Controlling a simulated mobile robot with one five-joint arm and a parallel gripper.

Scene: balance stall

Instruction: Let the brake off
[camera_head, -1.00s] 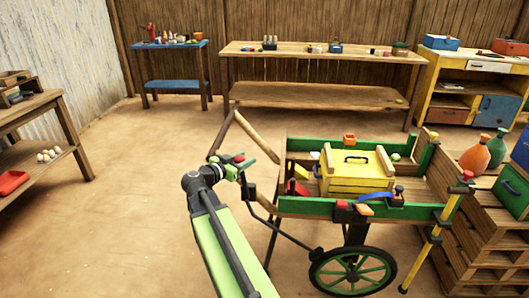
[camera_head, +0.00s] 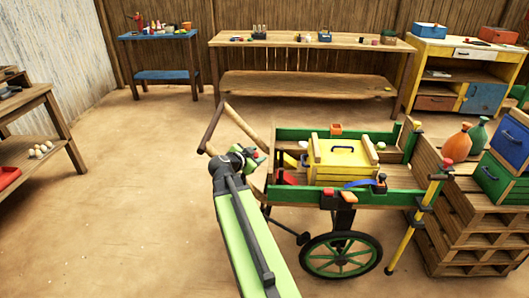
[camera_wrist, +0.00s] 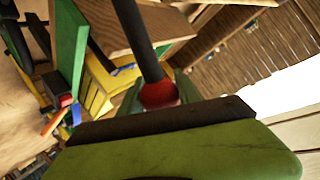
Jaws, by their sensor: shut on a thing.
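The brake lever shows in the wrist view as a black rod (camera_wrist: 137,38) with a red knob (camera_wrist: 160,95) at its end. My gripper (camera_wrist: 160,88) is shut on the red knob, with green fingers on either side of it. In the head view my gripper (camera_head: 256,157) is at the left end of the green-sided handcart (camera_head: 400,198), beside its handles. My arm hides most of the lever there. The cart's green-spoked wheel (camera_head: 341,255) stands on the floor.
A yellow crate (camera_head: 343,155) rides in the cart. A long workbench (camera_head: 305,85) is behind. The floor at left is clear.

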